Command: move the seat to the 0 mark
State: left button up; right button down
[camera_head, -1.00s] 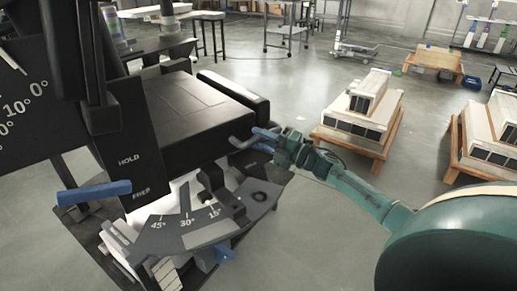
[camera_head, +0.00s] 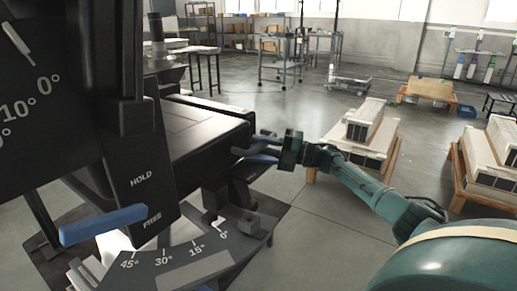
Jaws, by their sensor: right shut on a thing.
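The black seat (camera_head: 185,128) is a padded block in the middle left. Below it is a grey scale plate (camera_head: 185,255) marked 45°, 30°, 15° and 0°. A dark block (camera_head: 225,200) under the seat stands above the plate near the 15° and 0° marks; its exact reading is hard to tell. My right gripper (camera_head: 268,149) is shut on a handle (camera_head: 243,152) at the seat's right side; the fingers partly hide it. A blue lever (camera_head: 103,225) beside the HOLD and FREE panel is level with FREE. My left gripper is not in view.
A black upright post and dial panel (camera_head: 45,100) fill the left. Wooden pallets with white-and-black blocks (camera_head: 365,135) stand at the right. Shelving and a cart (camera_head: 280,65) are at the back. Grey floor (camera_head: 310,215) is open right of the seat.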

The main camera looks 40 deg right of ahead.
jog(key=shift+w+d+r, duration=0.1)
jog(key=shift+d+r, duration=0.15)
jog(key=shift+d, duration=0.1)
jog(key=c, duration=1.7)
grip_release()
jog(key=shift+c, duration=0.2)
jog(key=o, duration=0.4)
jog(key=shift+w+a+f, duration=0.1)
jog(key=shift+a+f, duration=0.05)
jog(key=shift+f, duration=0.05)
jog(key=p+v, duration=0.1)
jog(key=v, duration=1.2)
jog(key=shift+s, duration=0.2)
